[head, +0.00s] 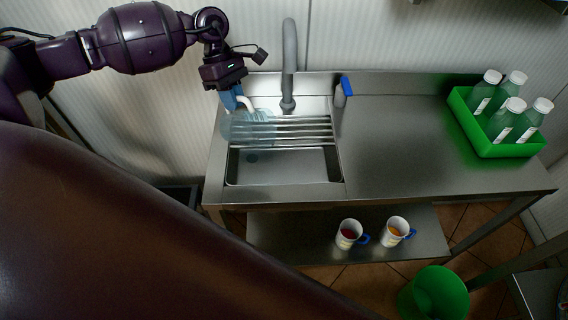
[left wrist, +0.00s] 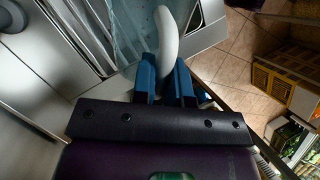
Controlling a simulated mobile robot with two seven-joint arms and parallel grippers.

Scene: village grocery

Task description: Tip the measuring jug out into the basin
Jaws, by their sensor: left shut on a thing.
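The measuring jug (head: 250,128) is see-through and pale blue, with a white handle that shows clearly in the left wrist view (left wrist: 166,35). My left gripper (head: 237,98) has its blue fingers shut on the handle, and the fingers also show in the left wrist view (left wrist: 165,82). The jug is over the back left part of the steel basin (head: 290,178), by the rack bars. Its exact tilt and what it holds are hard to make out. The basin's front part looks empty, with a dark drain at its left. My right gripper is not in view.
A grey tap (head: 289,60) rises behind the basin, close right of the jug. A blue-topped bottle (head: 342,92) stands beside it. A green crate (head: 500,150) of bottles is on the right counter. Two mugs (head: 349,234) stand on the shelf below, a green bucket (head: 436,295) on the floor.

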